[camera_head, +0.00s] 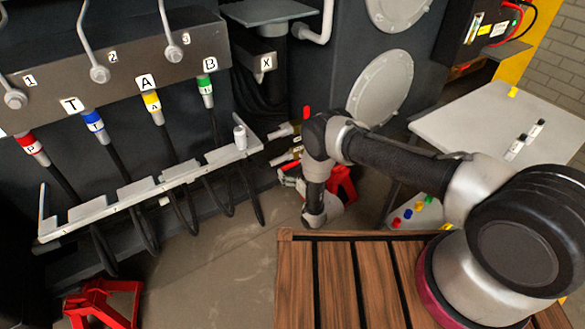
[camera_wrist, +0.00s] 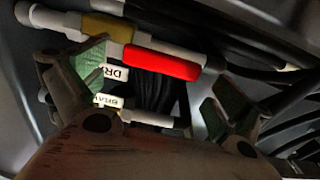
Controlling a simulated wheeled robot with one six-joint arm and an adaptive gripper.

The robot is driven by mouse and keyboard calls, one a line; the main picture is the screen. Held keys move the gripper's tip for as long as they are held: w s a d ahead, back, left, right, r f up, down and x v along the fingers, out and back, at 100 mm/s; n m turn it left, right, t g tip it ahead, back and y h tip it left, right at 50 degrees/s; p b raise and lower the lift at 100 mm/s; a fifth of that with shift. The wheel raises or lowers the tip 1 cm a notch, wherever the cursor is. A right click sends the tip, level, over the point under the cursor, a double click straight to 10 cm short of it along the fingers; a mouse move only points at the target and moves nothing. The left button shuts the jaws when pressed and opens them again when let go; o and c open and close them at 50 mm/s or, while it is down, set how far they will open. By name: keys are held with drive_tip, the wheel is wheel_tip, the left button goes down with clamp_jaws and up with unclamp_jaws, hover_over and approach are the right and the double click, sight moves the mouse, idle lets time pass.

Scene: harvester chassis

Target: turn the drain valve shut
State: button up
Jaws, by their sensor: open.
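In the wrist view, a red handle (camera_wrist: 162,62) lies roughly along a pale pipe, beside a yellow valve body (camera_wrist: 108,27). A white tag (camera_wrist: 114,74) below it reads "DR", the rest cut off by my finger. My gripper (camera_wrist: 151,92) is open, with green-padded fingers to the left and right. The handle lies between and beyond them, toward the top of the picture; I cannot tell whether they touch it. In the head view, brass valve fittings (camera_head: 285,131) sit left of my arm, with a small red piece (camera_head: 306,112) above; my gripper is mostly hidden there.
A second tag (camera_wrist: 108,100), partly readable as "BRAK", marks a lower fitting close by. Black hoses (camera_wrist: 265,50) run on the right. In the head view, a hose rack (camera_head: 150,188) stands left, a red stand (camera_head: 342,184) behind my arm, and a grey table (camera_head: 475,125) right.

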drive_tip(key=shift+w+a, duration=0.2)
drive_tip(key=shift+w, duration=0.05)
drive_tip(key=c, duration=1.4)
